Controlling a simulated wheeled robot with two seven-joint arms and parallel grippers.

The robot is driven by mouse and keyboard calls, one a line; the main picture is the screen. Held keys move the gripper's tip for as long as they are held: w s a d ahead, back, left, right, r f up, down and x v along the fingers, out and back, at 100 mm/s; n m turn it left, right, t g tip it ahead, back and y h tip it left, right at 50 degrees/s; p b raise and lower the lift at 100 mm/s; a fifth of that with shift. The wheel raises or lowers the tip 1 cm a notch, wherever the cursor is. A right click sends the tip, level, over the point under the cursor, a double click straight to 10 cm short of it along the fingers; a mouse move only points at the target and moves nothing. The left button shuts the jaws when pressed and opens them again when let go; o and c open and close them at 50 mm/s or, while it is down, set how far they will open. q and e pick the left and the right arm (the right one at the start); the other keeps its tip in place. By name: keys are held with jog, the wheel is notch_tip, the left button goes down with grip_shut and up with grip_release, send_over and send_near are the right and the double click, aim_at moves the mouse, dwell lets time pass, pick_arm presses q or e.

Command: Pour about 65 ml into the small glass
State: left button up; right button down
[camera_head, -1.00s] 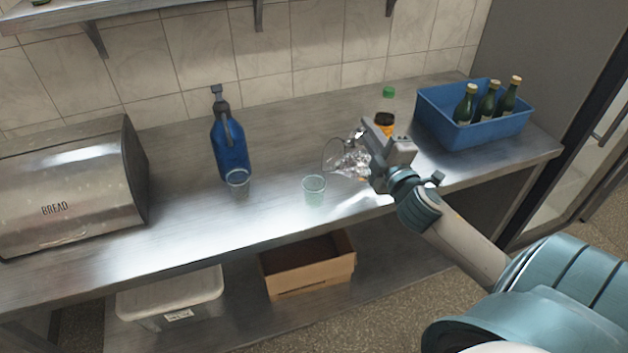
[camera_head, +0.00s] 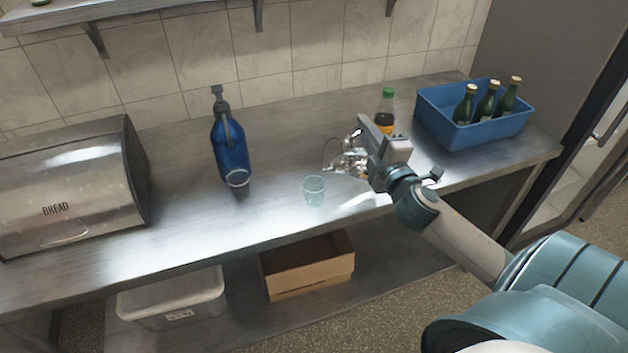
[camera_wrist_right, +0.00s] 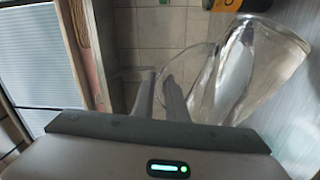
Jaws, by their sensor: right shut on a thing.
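A clear glass jug (camera_head: 350,163) is held above the counter by my right gripper (camera_head: 362,140). The right wrist view shows the jug (camera_wrist_right: 248,70) tilted, with its thin clear handle at the shut fingers (camera_wrist_right: 160,95). No liquid can be made out clearly in it. A small greenish clear glass (camera_head: 314,191) stands upright on the counter, left of and below the jug, apart from it. The fill of both glasses is hard to tell. My left gripper is not in view.
A blue bottle (camera_head: 230,148) stands at the back, left of the small glass. A green-capped bottle (camera_head: 387,100) stands behind my right gripper. A blue crate (camera_head: 490,132) with green bottles is at right, a bread box (camera_head: 70,190) at left. The front middle counter is clear.

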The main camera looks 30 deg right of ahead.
jog(key=shift+w+a+r+n+p, duration=0.2)
jog(key=shift+a+r+n+p, duration=0.1)
jog(key=shift+a+r+n, duration=0.4)
dwell(2.5)
jog(key=shift+s+d+f+m+b, duration=0.2)
jog(key=shift+d+f+m+b, duration=0.3)
jog(key=shift+d+f+m, duration=0.3)
jog(key=shift+d+m, duration=0.15)
jog(key=shift+m, duration=0.15)
jog(key=shift+f, duration=0.1)
jog(key=shift+d+f+m, duration=0.3)
jog(key=shift+s+d+r+m+p, duration=0.1)
jog(key=shift+s+d+m+p, duration=0.1)
jog(key=shift+d+m+p, duration=0.5)
jog(key=shift+a+m, duration=0.1)
jog(key=shift+m, duration=0.3)
